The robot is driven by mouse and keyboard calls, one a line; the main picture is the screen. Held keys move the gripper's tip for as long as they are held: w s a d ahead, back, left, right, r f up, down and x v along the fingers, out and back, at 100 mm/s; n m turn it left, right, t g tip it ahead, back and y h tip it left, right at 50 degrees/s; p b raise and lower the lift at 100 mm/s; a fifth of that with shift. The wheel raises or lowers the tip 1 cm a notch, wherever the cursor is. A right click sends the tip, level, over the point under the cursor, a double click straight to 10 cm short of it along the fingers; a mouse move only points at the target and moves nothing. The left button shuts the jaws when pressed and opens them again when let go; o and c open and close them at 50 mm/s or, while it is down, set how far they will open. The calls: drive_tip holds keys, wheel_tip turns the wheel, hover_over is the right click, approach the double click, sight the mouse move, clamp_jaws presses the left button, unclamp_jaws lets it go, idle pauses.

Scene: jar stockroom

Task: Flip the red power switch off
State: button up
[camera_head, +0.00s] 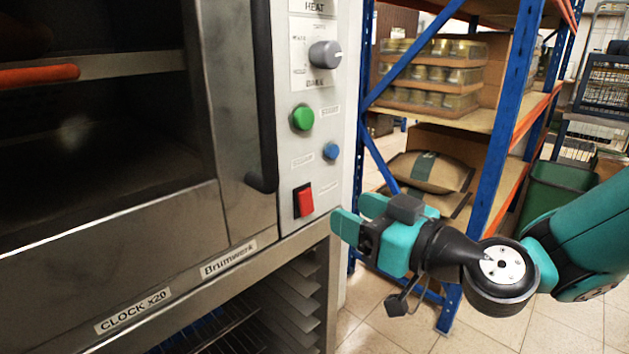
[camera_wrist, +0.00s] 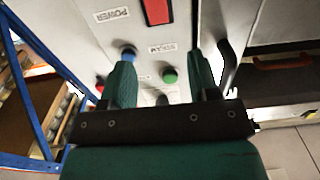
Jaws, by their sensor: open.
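The red power switch (camera_head: 304,200) is a rocker in a dark frame, low on the oven's pale control panel (camera_head: 327,115). In the wrist view the red switch (camera_wrist: 157,10) is at the top edge, partly cut off, beside a POWER label (camera_wrist: 110,14). My gripper (camera_head: 358,216) is open and empty, to the right of the switch and a little lower, apart from it in the head view. In the wrist view my gripper's fingers (camera_wrist: 163,80) are spread, with the switch beyond them. Whether the switch is on or off I cannot tell.
Above the switch are a blue button (camera_head: 331,151), a green button (camera_head: 302,118) and a grey knob (camera_head: 325,54). The oven's dark door handle (camera_head: 263,120) stands out left of the panel. A blue-framed shelf (camera_head: 497,120) with jars stands behind at right.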

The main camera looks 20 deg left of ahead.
sight(306, 191)
drive_tip(key=p+x, duration=0.2)
drive_tip(key=x, duration=0.6)
drive_tip(key=shift+w+a+p, duration=0.15)
drive_tip(key=shift+a+p, duration=0.25)
